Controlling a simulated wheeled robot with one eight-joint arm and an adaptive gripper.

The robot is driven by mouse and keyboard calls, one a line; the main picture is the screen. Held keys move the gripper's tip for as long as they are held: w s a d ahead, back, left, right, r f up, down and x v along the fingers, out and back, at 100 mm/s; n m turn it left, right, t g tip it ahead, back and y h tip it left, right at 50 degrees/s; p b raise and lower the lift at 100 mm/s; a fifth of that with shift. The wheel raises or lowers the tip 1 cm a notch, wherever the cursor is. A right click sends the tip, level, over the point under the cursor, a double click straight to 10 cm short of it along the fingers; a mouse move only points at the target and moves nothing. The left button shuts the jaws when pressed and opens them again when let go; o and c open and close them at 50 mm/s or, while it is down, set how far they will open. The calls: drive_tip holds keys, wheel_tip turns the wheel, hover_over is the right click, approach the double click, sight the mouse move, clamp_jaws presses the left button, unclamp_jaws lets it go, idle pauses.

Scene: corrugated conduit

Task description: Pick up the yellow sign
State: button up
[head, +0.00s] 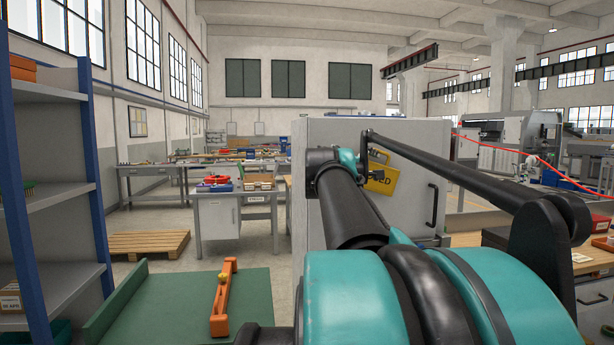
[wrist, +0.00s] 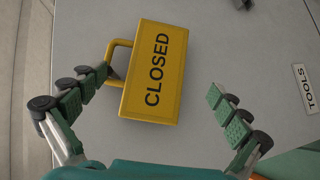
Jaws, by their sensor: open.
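The yellow sign (wrist: 155,72) reads "CLOSED" and has a yellow loop handle (wrist: 110,62) on its left in the wrist view. It is against a grey cabinet face (wrist: 220,55). In the head view the sign (head: 382,178) shows tilted on the cabinet front, partly hidden behind my arm. My gripper (wrist: 158,108) is open, with its left finger near the handle and its right finger to the right of the sign. Nothing is held between the fingers. I cannot tell how far the fingertips are from the cabinet face.
The grey cabinet (head: 420,135) has a dark handle (head: 431,205) on its right. A "TOOLS" label (wrist: 304,88) is on the cabinet's right side. A green-topped surface (head: 180,300) with an orange tool (head: 223,300) lies at front left, beside a blue-post shelf (head: 50,200).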

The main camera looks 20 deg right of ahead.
drive_tip(key=x, duration=0.6)
drive_tip(key=shift+d, duration=0.3)
drive_tip(key=shift+w, duration=0.1)
drive_tip(key=c, duration=1.5)
drive_tip(key=f+v, duration=0.2)
drive_tip(key=v, duration=1.6)
drive_tip(key=shift+a+f, duration=0.2)
drive_tip(key=shift+a, duration=0.05)
